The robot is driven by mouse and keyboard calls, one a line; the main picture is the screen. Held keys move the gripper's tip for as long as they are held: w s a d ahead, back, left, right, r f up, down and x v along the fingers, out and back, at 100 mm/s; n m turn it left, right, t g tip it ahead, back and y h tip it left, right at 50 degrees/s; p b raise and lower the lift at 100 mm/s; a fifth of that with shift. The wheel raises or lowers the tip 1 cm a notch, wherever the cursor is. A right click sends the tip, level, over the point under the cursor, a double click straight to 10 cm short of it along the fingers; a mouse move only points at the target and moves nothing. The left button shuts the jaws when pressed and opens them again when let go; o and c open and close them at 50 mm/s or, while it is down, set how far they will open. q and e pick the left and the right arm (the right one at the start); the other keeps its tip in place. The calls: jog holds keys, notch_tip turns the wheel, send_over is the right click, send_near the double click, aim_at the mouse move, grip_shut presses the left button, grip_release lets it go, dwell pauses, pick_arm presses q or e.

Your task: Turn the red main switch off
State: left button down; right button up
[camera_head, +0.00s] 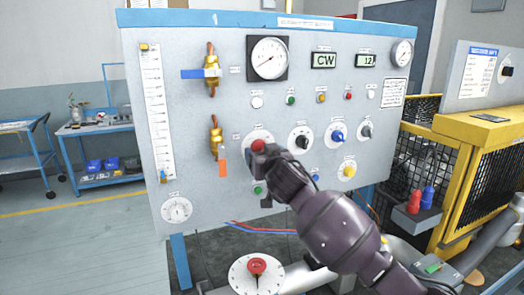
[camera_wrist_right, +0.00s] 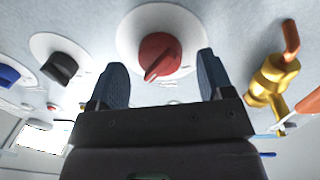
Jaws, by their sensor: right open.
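The red main switch (camera_head: 258,146) is a red knob on a round white plate on the grey panel. It also shows in the right wrist view, the knob (camera_wrist_right: 160,52) with its pointer toward the lower left of that picture. My right gripper (camera_head: 268,163) is right in front of the switch in the head view and partly hides its plate. In the wrist view its two dark fingers (camera_wrist_right: 161,75) are open, one to each side of the knob, with gaps between. Whether the fingertips reach past the knob's face, I cannot tell. My left gripper is not in view.
A brass valve with an orange handle (camera_head: 222,165) is left of the switch. Black (camera_head: 301,138) and blue (camera_head: 337,136) knobs are to its right, a green button (camera_head: 258,189) below. A separate red-knob dial (camera_head: 257,266) lies below the panel.

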jog(key=shift+w+a, duration=0.2)
jog(key=shift+w, duration=0.5)
jog(key=c, duration=0.9)
